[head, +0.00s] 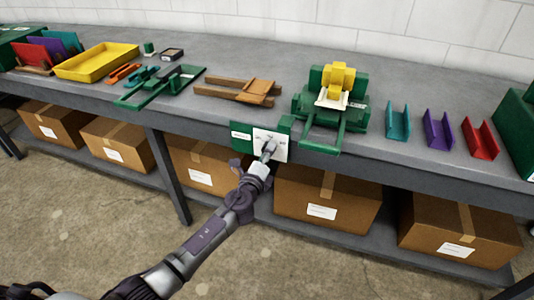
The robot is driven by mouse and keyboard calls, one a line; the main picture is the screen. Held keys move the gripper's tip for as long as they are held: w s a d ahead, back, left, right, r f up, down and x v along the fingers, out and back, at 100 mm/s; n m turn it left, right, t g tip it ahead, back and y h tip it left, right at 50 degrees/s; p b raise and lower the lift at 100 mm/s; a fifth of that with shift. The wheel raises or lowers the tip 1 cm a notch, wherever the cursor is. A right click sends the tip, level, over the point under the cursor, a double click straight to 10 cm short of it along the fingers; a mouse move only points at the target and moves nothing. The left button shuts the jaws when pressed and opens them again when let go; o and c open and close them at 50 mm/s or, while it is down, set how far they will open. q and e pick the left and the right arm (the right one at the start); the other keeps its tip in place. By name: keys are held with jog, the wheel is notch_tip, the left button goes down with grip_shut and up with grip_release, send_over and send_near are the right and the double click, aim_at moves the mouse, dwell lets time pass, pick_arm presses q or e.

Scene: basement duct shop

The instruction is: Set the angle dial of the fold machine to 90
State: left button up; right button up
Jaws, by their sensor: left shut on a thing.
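The green fold machine (357,115) stands on the bench, right of the middle, with a yellow part (338,78) on top. A white dial plate (280,139) with small dark marks is on the bench's front edge, left of the machine, with green around it. My left gripper (268,149) reaches up to the plate and is shut on the angle dial's knob. The fingers hide most of the knob, and the marks are too small to read, so the setting cannot be told. My right gripper is not in view.
On the grey bench (215,113) lie a yellow tray (97,62), a wooden piece (240,91) and a green tool (160,88). Teal (398,122), purple (438,130) and red (480,139) channels stand at right. Several cardboard boxes (328,196) fill the lower shelf.

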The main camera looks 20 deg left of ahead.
pick_arm(q)
jog(key=shift+f+m, duration=0.1)
jog(key=shift+m, duration=0.8)
jog(key=o, duration=1.1)
jog(key=shift+o, duration=0.2)
jog(key=shift+s, duration=0.1)
jog(key=s, duration=1.2)
jog(key=shift+a, duration=0.15)
